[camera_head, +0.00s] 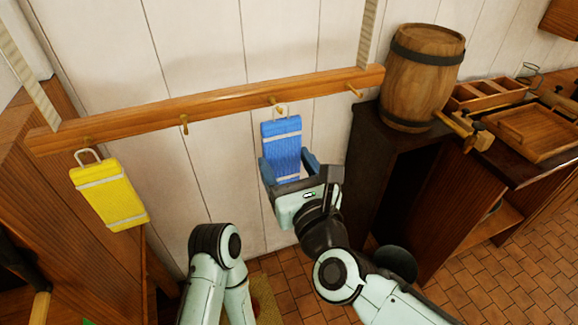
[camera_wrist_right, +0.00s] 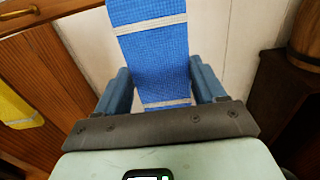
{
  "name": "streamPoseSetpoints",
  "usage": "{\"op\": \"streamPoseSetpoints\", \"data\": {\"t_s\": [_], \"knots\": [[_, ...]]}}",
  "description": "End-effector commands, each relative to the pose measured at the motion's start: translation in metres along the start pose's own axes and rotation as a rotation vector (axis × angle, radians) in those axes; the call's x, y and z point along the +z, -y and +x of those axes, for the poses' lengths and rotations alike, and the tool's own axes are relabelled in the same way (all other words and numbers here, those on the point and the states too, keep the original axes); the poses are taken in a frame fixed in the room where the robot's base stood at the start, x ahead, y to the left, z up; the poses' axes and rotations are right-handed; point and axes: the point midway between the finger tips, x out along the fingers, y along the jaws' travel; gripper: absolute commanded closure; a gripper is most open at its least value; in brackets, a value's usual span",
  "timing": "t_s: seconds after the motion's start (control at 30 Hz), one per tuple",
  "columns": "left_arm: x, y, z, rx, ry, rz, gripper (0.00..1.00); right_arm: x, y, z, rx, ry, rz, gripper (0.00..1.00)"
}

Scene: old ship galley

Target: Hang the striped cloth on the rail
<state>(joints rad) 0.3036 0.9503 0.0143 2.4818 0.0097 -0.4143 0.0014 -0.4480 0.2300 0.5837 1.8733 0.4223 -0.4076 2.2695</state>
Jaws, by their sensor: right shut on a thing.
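The wooden rail (camera_head: 225,103) with several pegs runs along the white wall. A blue cloth (camera_head: 281,148) with pale stripes hangs upright below it; it also shows in the wrist view (camera_wrist_right: 154,60). Its wire loop (camera_head: 281,109) is at the third peg (camera_head: 276,102) from the left; I cannot tell whether it is over the peg or in front of it. My right gripper (camera_head: 287,163) is shut on the blue cloth from both sides, near its lower half. A yellow cloth (camera_head: 110,192) with pale stripes hangs by its loop at the leftmost peg. My left gripper is out of view.
A barrel (camera_head: 422,75) stands on the dark cabinet (camera_head: 398,143) to the right, beside wooden trays (camera_head: 541,128). Wooden furniture (camera_head: 35,190) stands at the left. The second peg (camera_head: 183,122) and the rightmost peg (camera_head: 354,90) are bare.

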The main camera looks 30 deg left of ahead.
Motion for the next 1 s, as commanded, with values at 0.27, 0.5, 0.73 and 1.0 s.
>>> {"op": "streamPoseSetpoints", "data": {"t_s": [0.27, 0.5, 0.73, 1.0], "knots": [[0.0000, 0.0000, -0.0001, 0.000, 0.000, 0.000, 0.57, 0.0002, -0.0001, 0.0041, 0.000, 0.001, -0.001, 0.62], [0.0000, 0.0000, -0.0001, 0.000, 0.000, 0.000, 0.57, 0.0001, 0.0000, 0.0039, 0.000, 0.001, -0.001, 0.62], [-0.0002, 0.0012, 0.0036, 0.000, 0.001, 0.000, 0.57, -0.0028, -0.0002, 0.0058, 0.001, 0.001, 0.000, 0.62], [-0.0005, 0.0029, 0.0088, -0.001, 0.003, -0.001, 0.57, -0.0060, -0.0002, 0.0089, 0.001, 0.001, 0.000, 0.62]]}}
